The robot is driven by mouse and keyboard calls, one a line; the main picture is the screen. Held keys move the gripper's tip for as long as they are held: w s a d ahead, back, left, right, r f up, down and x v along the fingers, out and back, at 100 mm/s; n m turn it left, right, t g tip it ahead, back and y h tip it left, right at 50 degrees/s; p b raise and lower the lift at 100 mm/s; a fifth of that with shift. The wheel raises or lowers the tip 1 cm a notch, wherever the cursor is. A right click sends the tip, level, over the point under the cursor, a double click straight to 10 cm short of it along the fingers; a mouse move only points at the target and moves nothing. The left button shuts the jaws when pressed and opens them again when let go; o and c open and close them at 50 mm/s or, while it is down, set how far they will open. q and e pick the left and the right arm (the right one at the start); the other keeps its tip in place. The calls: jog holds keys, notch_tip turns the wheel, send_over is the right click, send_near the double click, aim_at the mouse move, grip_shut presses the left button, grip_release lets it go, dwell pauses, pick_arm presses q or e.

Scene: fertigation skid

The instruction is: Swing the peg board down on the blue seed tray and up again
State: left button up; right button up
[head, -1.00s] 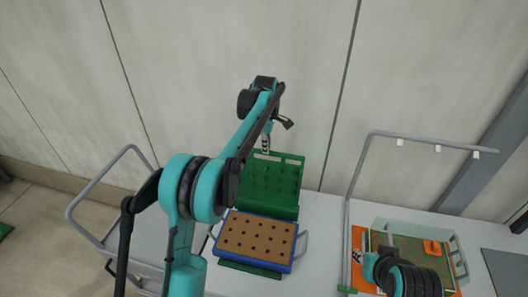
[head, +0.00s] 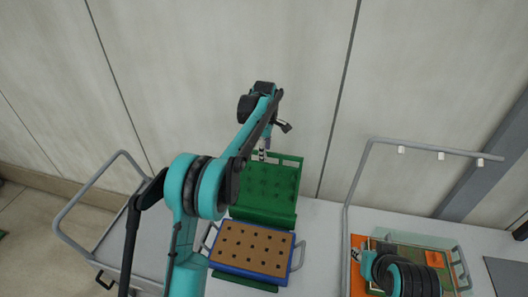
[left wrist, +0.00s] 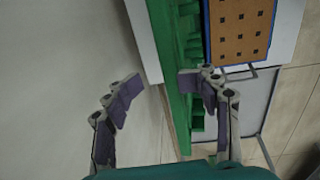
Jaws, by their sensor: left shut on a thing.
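The green peg board (head: 268,188) stands raised behind the blue seed tray (head: 250,275), tilted up with its rows of pegs facing the tray. The tray has a brown top with rows of dark holes. My left gripper (head: 264,154) is at the upper edge of the board and shut on it. In the left wrist view its two fingers (left wrist: 165,88) are on either side of the green board's edge (left wrist: 178,105), and the tray (left wrist: 207,35) shows beyond. The arm hides part of the left side. My right arm is at lower right; its fingers are not clear.
Grey handles (head: 300,256) stand at the tray's sides. A grey tube frame (head: 345,215) rises at right, over a clear box (head: 440,252) with orange parts. A dark flat panel (head: 508,275) lies at far right. The wall is close behind.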

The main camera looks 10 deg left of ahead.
pick_arm(q)
jog(key=o, duration=0.4)
jog(key=shift+w+d+f, duration=0.1)
jog(key=shift+w+f, duration=0.2)
jog(key=shift+w, duration=0.6)
jog(key=shift+s+r, duration=0.15)
jog(key=shift+s, duration=0.05)
jog(key=shift+c, duration=0.9)
pick_arm(e)
jog(key=shift+w+f, duration=0.1)
jog(key=shift+w, duration=0.3)
pick_arm(q)
notch_tip(320, 180, up, 5)
jog(key=shift+r, duration=0.15)
jog(key=c, duration=0.4)
jog(key=shift+o, duration=0.2)
notch_tip(320, 180, up, 7)
jog(key=shift+s+f, duration=0.2)
jog(key=shift+s, duration=0.25)
pick_arm(e)
jog(key=shift+w+f, duration=0.1)
jog(key=shift+w, duration=0.2)
pick_arm(q)
jog(key=shift+s, duration=0.1)
pick_arm(e)
jog(key=shift+s, duration=0.1)
